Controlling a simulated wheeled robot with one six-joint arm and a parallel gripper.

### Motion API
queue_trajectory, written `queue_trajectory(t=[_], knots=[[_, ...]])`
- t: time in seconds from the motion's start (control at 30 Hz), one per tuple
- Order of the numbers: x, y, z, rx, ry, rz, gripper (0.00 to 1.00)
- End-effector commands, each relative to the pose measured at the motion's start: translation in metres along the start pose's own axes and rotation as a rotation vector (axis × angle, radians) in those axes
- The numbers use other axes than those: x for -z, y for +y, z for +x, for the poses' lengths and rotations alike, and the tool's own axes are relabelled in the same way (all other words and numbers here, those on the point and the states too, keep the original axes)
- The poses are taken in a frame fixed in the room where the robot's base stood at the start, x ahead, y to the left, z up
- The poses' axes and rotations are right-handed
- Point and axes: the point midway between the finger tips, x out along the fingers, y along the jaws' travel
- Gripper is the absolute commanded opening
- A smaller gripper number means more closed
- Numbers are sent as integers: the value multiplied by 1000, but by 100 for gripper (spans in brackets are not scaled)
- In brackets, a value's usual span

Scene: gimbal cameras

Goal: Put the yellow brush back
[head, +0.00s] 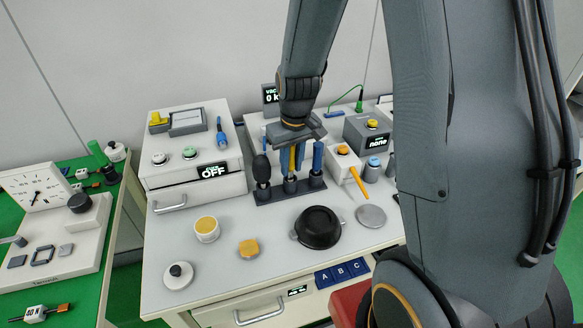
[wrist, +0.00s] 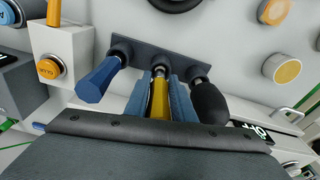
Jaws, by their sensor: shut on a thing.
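The yellow brush (head: 291,161) stands upright at the middle place of a dark rack (head: 306,194) on the white bench. It also shows in the wrist view (wrist: 159,103), its lower end at the rack's middle holder. My gripper (head: 293,158) is above the rack with its fingers pointing down. In the wrist view its two blue-grey fingers (wrist: 159,98) are shut on the yellow handle, one on each side. A blue-handled tool (head: 317,158) and a black bulb-shaped tool (head: 261,168) stand in the rack on either side. I cannot tell whether the brush is fully seated.
A black bowl (head: 318,228) stands in front of the rack. A yellow-topped jar (head: 206,228), a yellow lid (head: 249,248) and a grey disc (head: 371,216) lie around it. A box reading OFF (head: 190,178) stands left.

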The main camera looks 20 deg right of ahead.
Motion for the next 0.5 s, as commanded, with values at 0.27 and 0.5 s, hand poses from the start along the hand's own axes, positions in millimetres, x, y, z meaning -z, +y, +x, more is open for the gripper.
queue_trajectory(t=[0.27,0.5], knots=[[-2,0,18,0,0,0,0],[-2,0,19,0,0,0,0]])
